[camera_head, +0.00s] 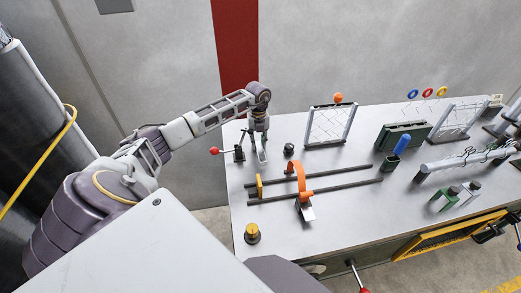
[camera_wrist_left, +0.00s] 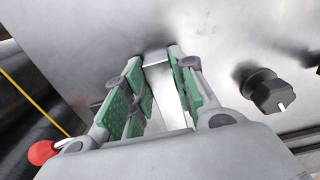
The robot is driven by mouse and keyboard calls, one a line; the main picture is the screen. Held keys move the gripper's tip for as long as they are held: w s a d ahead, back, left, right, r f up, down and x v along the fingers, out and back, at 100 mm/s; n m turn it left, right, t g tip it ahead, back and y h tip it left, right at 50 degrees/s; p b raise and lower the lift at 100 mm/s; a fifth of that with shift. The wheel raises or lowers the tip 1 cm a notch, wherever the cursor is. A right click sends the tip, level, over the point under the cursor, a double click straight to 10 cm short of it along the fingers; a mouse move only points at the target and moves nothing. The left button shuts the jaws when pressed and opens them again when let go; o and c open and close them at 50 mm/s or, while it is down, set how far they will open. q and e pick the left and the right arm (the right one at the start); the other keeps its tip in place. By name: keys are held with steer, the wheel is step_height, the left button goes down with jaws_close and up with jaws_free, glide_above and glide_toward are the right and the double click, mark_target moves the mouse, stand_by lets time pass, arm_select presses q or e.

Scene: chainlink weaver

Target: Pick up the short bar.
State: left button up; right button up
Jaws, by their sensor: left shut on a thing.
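The short bar (camera_wrist_left: 172,97) is a flat silvery strip between the green pads of my left gripper (camera_wrist_left: 160,75) in the left wrist view. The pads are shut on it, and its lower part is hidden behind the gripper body. In the head view my left gripper (camera_head: 262,147) points down at the far left end of the workbench. A pale strip of the bar (camera_head: 263,157) shows below the fingers. I cannot tell whether it touches the bench top. My right gripper is not in view.
A black knob (camera_wrist_left: 268,93) stands just right of the gripper. A red-balled lever (camera_head: 214,150) is close on its left. Two dark rods (camera_head: 330,188) with an orange arch (camera_head: 301,181) lie in front on the bench (camera_head: 330,236). Wire frames (camera_head: 330,124) stand behind.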

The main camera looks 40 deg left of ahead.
arm_select(q)
jaws_close()
steer(key=shift+r, duration=0.2)
steer(key=shift+w+r, duration=0.1)
steer(key=shift+r, duration=0.45)
step_height(320, 180, up, 6)
steer(key=shift+r, duration=0.1)
step_height(320, 180, up, 10)
steer(key=shift+r, duration=0.2)
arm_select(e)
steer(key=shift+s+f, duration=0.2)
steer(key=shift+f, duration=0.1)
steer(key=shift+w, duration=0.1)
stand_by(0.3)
